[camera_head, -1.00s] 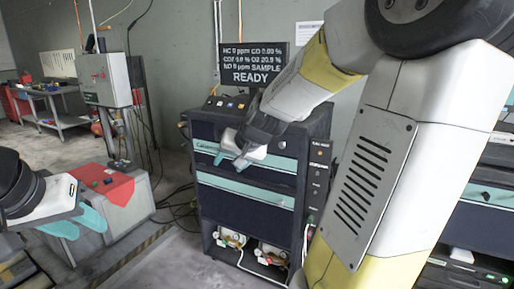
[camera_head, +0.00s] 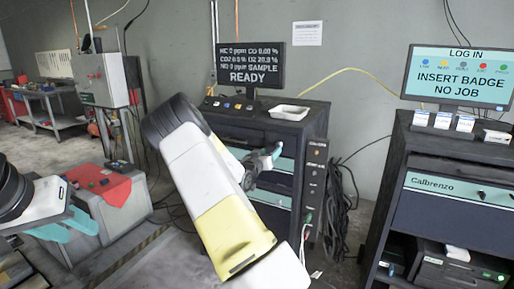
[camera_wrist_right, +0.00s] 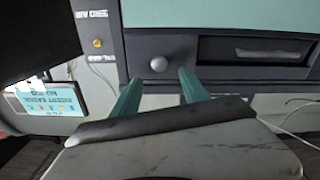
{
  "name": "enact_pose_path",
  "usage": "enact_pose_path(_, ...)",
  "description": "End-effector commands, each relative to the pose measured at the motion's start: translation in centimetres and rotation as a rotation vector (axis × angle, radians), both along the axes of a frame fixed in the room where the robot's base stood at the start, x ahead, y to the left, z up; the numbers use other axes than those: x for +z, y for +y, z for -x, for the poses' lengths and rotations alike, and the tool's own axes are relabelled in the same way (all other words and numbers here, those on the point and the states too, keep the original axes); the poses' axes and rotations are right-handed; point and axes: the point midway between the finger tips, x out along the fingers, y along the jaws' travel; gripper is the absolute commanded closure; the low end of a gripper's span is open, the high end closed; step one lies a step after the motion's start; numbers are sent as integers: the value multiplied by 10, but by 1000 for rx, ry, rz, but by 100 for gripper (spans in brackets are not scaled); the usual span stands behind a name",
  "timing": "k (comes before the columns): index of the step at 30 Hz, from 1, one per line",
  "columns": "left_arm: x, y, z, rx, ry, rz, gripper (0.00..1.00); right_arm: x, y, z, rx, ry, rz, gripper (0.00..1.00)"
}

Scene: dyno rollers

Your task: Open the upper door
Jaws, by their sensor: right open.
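The middle cabinet (camera_head: 305,125) has dark fronts with teal bands, and my right arm hides much of it. The upper front (camera_head: 285,165) shows partly, behind and below my right gripper. My right gripper (camera_head: 268,156) is at the right side of this front, close to its upper edge. In the right wrist view, the gripper's two teal fingers (camera_wrist_right: 159,92) are apart, with nothing between them. A round grey knob (camera_wrist_right: 158,64) shows just beyond the fingertips, between their lines; contact cannot be made out. My left gripper (camera_head: 62,227) is open and empty at the far left.
A white tray (camera_head: 290,113) and a monitor (camera_head: 250,64) stand on the cabinet. A second cabinet (camera_head: 440,200) with a log-in monitor (camera_head: 460,76) stands right. Cables (camera_head: 340,210) hang between the cabinets. A grey box with red cloth (camera_head: 108,190) stands left.

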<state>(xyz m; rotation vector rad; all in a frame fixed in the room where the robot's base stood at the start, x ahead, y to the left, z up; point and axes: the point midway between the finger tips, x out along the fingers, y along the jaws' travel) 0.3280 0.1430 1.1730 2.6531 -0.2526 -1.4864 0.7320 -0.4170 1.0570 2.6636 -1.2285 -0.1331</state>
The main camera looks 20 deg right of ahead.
Motion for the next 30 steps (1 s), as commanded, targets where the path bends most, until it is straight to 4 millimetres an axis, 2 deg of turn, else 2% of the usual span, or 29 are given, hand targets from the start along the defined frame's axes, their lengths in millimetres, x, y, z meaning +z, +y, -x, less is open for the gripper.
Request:
enact_pose_path(12,0,0,0,0,0,0,64,0,-47,-39,0,1,-1,48)
enact_pose_path(17,0,0,0,0,0,0,64,-1,-55,-45,-1,3,-2,48)
enact_pose_path(24,0,0,0,0,0,0,64,-1,-55,-46,0,3,-3,48)
enact_pose_path(26,0,0,0,0,0,0,64,-1,-55,-46,0,3,-3,57)
enact_pose_path(30,0,0,0,0,0,0,64,-1,-55,-46,0,3,-3,85)
